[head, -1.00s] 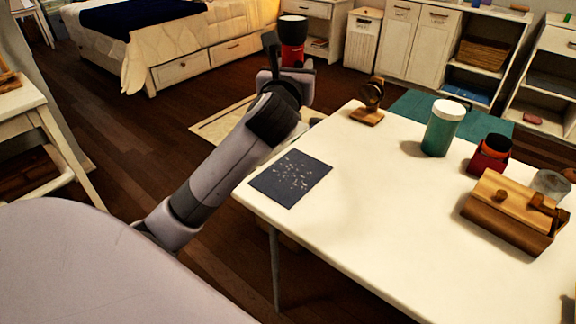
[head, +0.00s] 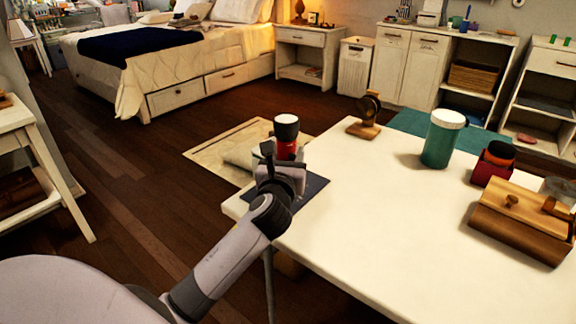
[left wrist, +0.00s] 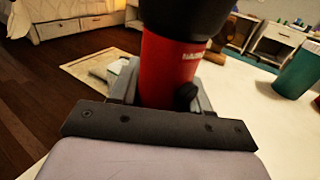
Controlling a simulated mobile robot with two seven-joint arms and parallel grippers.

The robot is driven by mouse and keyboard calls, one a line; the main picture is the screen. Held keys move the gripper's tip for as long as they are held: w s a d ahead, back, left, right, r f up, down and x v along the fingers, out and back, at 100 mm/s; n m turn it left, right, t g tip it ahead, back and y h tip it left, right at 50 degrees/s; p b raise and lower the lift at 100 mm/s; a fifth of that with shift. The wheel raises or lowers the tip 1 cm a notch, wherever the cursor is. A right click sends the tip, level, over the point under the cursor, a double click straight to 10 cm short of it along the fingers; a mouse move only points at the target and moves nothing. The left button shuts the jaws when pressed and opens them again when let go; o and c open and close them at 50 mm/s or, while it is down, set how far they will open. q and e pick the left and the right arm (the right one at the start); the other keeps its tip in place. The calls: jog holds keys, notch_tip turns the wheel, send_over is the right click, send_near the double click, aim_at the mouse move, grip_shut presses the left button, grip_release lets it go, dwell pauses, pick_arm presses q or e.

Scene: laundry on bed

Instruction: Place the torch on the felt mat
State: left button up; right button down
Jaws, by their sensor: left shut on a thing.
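The torch (head: 286,149) is red with a wide black head and a pale top face. It stands upright in my left gripper (head: 283,168), which is shut on it. In the left wrist view the torch's red body (left wrist: 168,70) sits between the fingers. The dark blue-grey felt mat (head: 311,188), with light specks, lies at the table's near left corner. My left gripper and arm cover much of the mat in the head view. Whether the torch touches the mat is hidden. My right gripper is in neither view.
On the white table (head: 375,215) stand a small wooden stand (head: 366,115), a teal jar with a white lid (head: 442,138), a red-and-black container (head: 493,163) and a wooden box (head: 520,225). The table's middle is clear. A bed (head: 190,60) stands at the back left.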

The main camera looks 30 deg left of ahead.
pick_arm(q)
jog(key=shift+f, duration=0.35)
jog(key=shift+f, duration=0.1)
jog(key=o, duration=1.2)
jog(key=shift+f, duration=0.1)
jog(key=p+v, duration=0.1)
jog(key=v, duration=1.1)
